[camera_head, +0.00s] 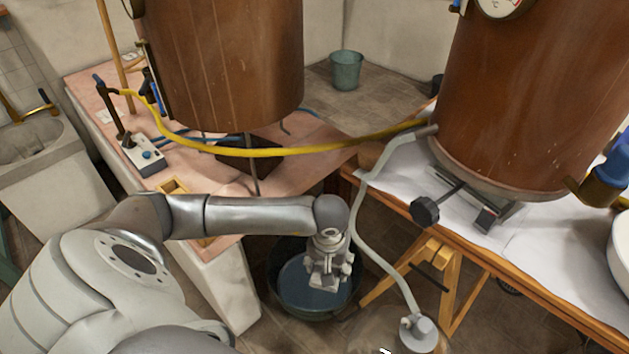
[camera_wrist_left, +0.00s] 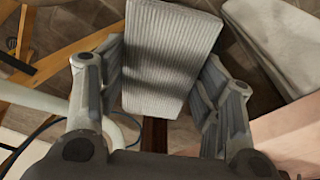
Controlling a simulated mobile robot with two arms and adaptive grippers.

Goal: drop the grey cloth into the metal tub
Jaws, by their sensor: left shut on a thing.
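A dark, round tub (camera_head: 276,291) with a bluish inside stands on the floor below the pink-topped counter; it looks like the metal tub. My left gripper (camera_head: 325,281) points down over the tub. In the left wrist view, my left gripper (camera_wrist_left: 160,110) is shut on the grey cloth (camera_wrist_left: 172,48), a pale, ribbed, folded piece between its fingers. In the head view the cloth is hard to tell apart from the grey fingers. My right gripper is in neither view.
A grey hose (camera_head: 372,249) runs down just right of my left gripper. A yellow hose (camera_head: 265,152) spans between two copper vessels. A wooden trestle table (camera_head: 525,256) stands right of the tub. A teal bucket (camera_head: 346,70) stands far back.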

